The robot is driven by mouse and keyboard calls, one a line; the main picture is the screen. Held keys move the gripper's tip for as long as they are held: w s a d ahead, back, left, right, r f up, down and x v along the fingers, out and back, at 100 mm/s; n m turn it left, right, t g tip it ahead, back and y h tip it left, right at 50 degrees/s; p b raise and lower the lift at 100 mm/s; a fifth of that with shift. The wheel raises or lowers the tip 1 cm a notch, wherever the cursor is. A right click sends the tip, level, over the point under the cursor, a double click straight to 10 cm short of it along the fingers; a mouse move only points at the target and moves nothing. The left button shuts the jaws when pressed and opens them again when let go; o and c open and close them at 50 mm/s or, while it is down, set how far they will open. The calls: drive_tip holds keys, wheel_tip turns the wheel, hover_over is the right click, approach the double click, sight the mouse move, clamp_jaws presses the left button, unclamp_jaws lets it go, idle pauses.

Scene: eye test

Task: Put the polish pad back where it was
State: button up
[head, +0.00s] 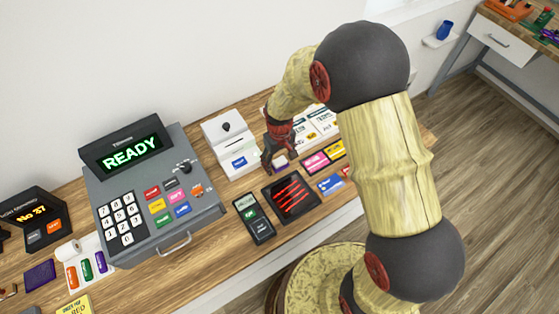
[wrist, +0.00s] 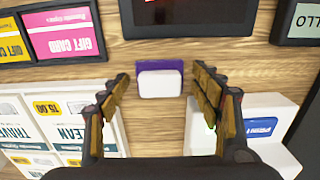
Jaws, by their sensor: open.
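A small block with a white face and a purple back, which looks like the polish pad (wrist: 160,82), rests on the wooden counter. In the wrist view it lies between the fingertips of my gripper (wrist: 160,92), with a gap on both sides. My gripper is open and holds nothing. In the head view my gripper (head: 280,162) is low over the counter, and a bit of purple and white, the same pad (head: 282,164), shows beside its fingers. The fingers partly hide it there.
A black tray with red strips (head: 291,194) and a card terminal (head: 254,218) stand close by. A white box (head: 231,143) is behind, with gift cards (head: 316,162) and printed cards (wrist: 50,120) beside the gripper. A grey register (head: 150,190) and a flat purple item (head: 40,275) are farther left.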

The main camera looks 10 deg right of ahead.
wheel_tip(320, 180, up, 12)
drive_tip(key=p, duration=0.1)
drive_tip(key=shift+r, duration=0.2)
idle(0.3)
wheel_tip(320, 180, up, 6)
drive_tip(key=t, duration=0.1)
hover_over(280, 161)
drive_tip(key=s+d, duration=0.1)
drive_tip(key=d, duration=0.1)
drive_tip(key=s+d+r+m+t, duration=0.1)
drive_tip(key=s+d+r, duration=0.15)
drive_tip(key=r, duration=0.25)
drive_tip(key=s+d+r+m+t, duration=0.1)
drive_tip(key=s+r, duration=0.3)
drive_tip(key=r, duration=0.1)
drive_tip(key=s+d+r+m+t, duration=0.1)
drive_tip(key=s+d+r, duration=0.1)
drive_tip(key=s+r, duration=0.2)
drive_tip(key=s+d+r+m+t, duration=0.1)
drive_tip(key=s+d+r, duration=0.1)
drive_tip(key=s, duration=0.7)
drive_tip(key=shift+d+r+m+t, duration=0.25)
drive_tip(key=shift+r+m+t, duration=0.05)
drive_tip(key=shift+r, duration=0.6)
drive_tip(key=shift+w, duration=0.1)
